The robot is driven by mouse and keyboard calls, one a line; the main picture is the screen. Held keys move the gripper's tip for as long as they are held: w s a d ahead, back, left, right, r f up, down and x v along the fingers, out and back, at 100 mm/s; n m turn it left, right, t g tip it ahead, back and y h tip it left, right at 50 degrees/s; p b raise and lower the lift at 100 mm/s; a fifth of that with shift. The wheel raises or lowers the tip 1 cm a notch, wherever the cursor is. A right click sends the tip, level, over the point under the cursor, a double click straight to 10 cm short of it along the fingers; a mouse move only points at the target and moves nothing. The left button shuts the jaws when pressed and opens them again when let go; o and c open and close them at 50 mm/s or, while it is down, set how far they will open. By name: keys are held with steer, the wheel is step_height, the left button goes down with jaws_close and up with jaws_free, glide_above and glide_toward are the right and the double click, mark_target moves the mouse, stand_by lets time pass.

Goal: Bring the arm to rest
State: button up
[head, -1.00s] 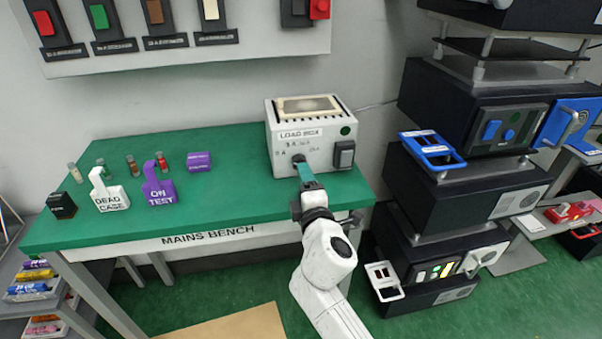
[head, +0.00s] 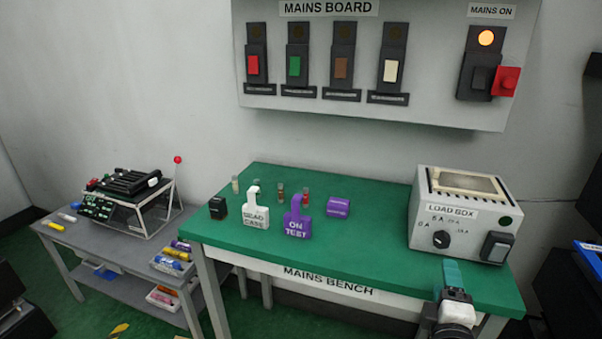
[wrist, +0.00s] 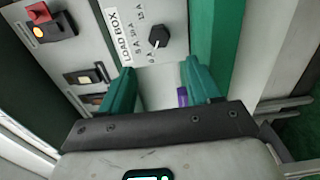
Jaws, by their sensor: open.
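My gripper (head: 452,272) is at the front right edge of the green mains bench (head: 350,240), in front of the load box and apart from it. In the wrist view its two teal fingers (wrist: 160,82) are spread with nothing between them. The load box (head: 425,190) is a pale case with a black rotary knob (head: 441,240) and a dark rocker switch (head: 496,247). The knob also shows in the wrist view (wrist: 159,37), beyond the fingertips. Most of my arm is out of the head view below.
A white DEAD CASE tag (head: 255,213), a purple ON TEST tag (head: 297,220) and small fuses stand on the bench. The mains board (head: 430,105) hangs above, its MAINS ON lamp (head: 487,38) lit orange. A grey side table (head: 85,245) stands left. The bench's middle front is clear.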

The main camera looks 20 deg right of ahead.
steer(key=s+f+m+g+y+p, duration=0.3)
steer(key=s+f+m+g, duration=0.55)
steer(key=s+f, duration=0.3)
steer(key=s+a+f+m+g+y+p, duration=0.1)
steer(key=s+a+f+g+y, duration=0.1)
steer(key=s+a, duration=0.3)
steer(key=s+a+f+m+g+y+p, duration=0.1)
steer(key=s+a+f+m+g+y, duration=0.1)
steer(key=s+a, duration=0.4)
steer(key=s+f+g+y, duration=0.1)
steer(key=s+y, duration=0.1)
steer(key=s, duration=0.1)
steer(key=shift+s+y, duration=0.35)
steer(key=shift+y, duration=0.05)
